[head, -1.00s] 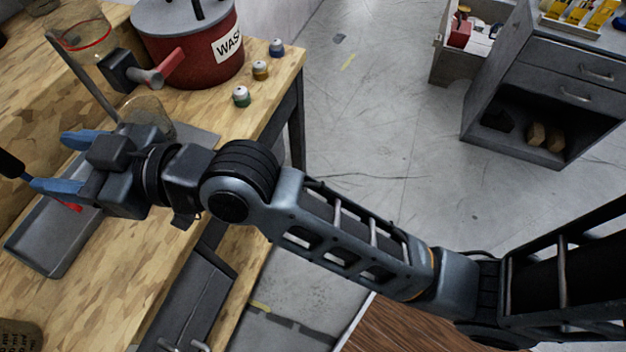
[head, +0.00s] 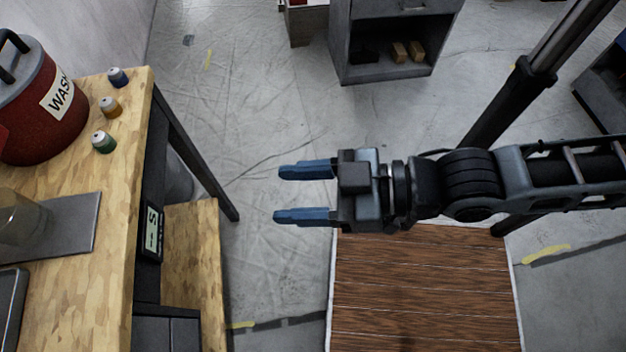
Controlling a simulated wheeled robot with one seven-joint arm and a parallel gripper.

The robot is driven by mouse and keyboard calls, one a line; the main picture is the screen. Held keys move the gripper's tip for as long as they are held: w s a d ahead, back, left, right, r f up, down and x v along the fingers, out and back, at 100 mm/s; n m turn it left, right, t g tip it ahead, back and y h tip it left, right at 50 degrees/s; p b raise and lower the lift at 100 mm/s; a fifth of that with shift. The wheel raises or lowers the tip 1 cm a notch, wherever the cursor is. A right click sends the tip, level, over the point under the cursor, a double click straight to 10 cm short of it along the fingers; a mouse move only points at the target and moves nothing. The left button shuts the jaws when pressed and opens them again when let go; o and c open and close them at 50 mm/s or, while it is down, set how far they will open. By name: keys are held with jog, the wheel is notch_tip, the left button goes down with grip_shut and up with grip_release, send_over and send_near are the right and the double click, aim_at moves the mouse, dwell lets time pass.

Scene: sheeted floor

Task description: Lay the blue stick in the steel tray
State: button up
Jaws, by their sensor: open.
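My gripper (head: 278,194) is open and empty, its two blue fingers apart and pointing left. It hangs over the floor, to the right of the wooden bench and clear of it. The steel tray (head: 10,308) shows only as a grey corner on the bench at the lower left edge; most of it is out of view. No blue stick shows in the visible part of the head view.
On the bench (head: 100,285) stand a red wash pot (head: 40,125), several small capped jars (head: 110,106) and a glass vessel (head: 18,218) on a metal plate (head: 75,225). A grey cabinet (head: 392,45) stands behind. Floor between is open.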

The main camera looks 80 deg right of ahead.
jog(key=shift+h, duration=0.3)
jog(key=v, duration=0.4)
jog(key=shift+d+r, duration=0.1)
jog(key=shift+r, duration=0.25)
dwell(0.5)
